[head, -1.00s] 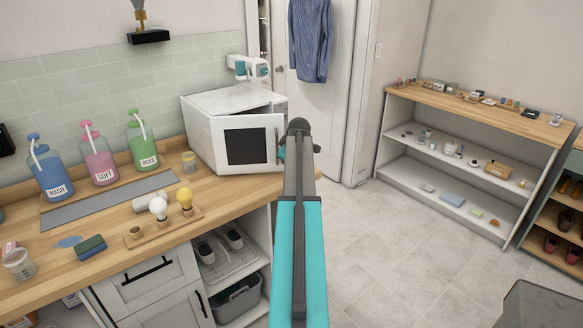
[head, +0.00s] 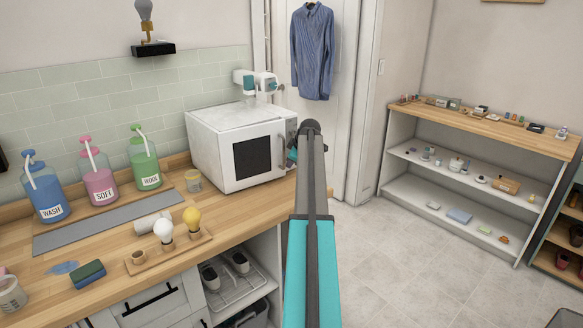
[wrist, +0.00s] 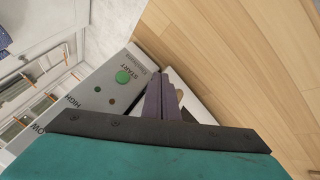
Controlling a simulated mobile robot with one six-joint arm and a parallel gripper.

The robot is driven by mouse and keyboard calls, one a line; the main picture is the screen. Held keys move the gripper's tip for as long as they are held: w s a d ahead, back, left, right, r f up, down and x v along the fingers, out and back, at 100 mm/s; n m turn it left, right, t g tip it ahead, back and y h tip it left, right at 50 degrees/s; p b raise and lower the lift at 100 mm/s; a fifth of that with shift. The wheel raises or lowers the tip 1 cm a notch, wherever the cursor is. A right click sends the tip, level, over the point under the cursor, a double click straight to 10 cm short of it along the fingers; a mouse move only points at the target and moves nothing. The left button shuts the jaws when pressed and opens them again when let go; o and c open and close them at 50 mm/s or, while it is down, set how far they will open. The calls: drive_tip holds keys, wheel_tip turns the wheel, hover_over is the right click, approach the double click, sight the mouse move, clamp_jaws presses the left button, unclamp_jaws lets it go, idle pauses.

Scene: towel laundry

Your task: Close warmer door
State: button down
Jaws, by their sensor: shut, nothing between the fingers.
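The white warmer (head: 235,115) stands on the wooden counter against the tiled wall. Its door (head: 258,158), with a dark window and a grey handle (head: 281,152), looks flush with the front; no gap shows in the head view. In the wrist view the warmer's grey control panel (wrist: 100,95) shows a green START button (wrist: 122,77). My gripper (wrist: 164,88) is shut and empty, its dark fingers close beside the panel and over the door side. In the head view my arm hides most of the gripper at the warmer's right front edge; contact cannot be told.
A bulb holder (head: 178,245) with bulbs and several soap bottles (head: 98,180) are further left on the counter. Open floor (head: 400,250) lies to the right, before a low shelf (head: 465,165).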

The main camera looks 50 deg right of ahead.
drive_tip(key=shift+w+d, duration=0.25)
drive_tip(key=shift+w, duration=0.05)
drive_tip(key=shift+s, duration=0.1)
idle(0.3)
drive_tip(key=shift+s+a, duration=0.25)
drive_tip(key=shift+s, duration=0.2)
drive_tip(key=s, duration=0.3)
drive_tip(key=shift+s+a+r+b, duration=0.15)
drive_tip(key=shift+s+r+b, duration=0.1)
drive_tip(key=shift+b, duration=0.15)
drive_tip(key=s+d+r+b, duration=0.2)
drive_tip(key=s+r, duration=0.2)
drive_tip(key=r, duration=0.3)
drive_tip(key=shift+s+d+r, duration=0.2)
drive_tip(key=shift+s+r, duration=0.05)
drive_tip(key=shift+s, duration=0.15)
